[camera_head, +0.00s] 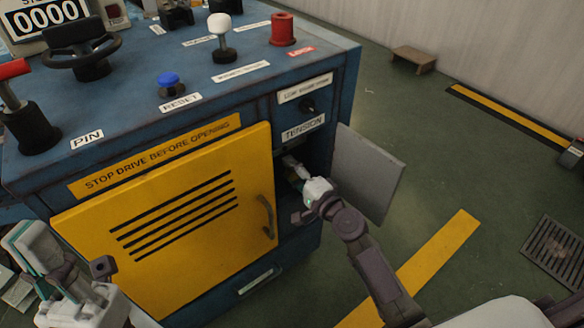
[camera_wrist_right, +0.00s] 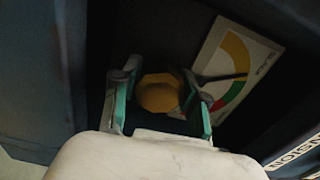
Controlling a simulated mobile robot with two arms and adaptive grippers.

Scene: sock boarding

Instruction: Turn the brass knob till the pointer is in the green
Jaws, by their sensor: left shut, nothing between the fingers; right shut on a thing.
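The brass knob (camera_wrist_right: 159,93) sits between the fingers of my right gripper (camera_wrist_right: 160,98) in the right wrist view, and the gripper is shut on it. In the head view my right gripper (camera_head: 297,178) reaches into the open compartment under the TENSION label (camera_head: 303,127); the knob is mostly hidden there. The gauge (camera_wrist_right: 236,62), a pale plate with a coloured arc, stands right of the knob in the wrist view. Its dark pointer (camera_wrist_right: 226,77) lies across the arc near where yellow meets green; exactly which band it touches is hard to tell. My left gripper (camera_head: 40,255) is shut and empty at lower left.
An open grey door (camera_head: 367,172) stands right of my right gripper. The yellow panel (camera_head: 170,215) with a handle covers the cabinet front. The blue top (camera_head: 130,95) carries a blue RESET button (camera_head: 169,80), levers and a red knob (camera_head: 283,30). Floor at right is mostly clear.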

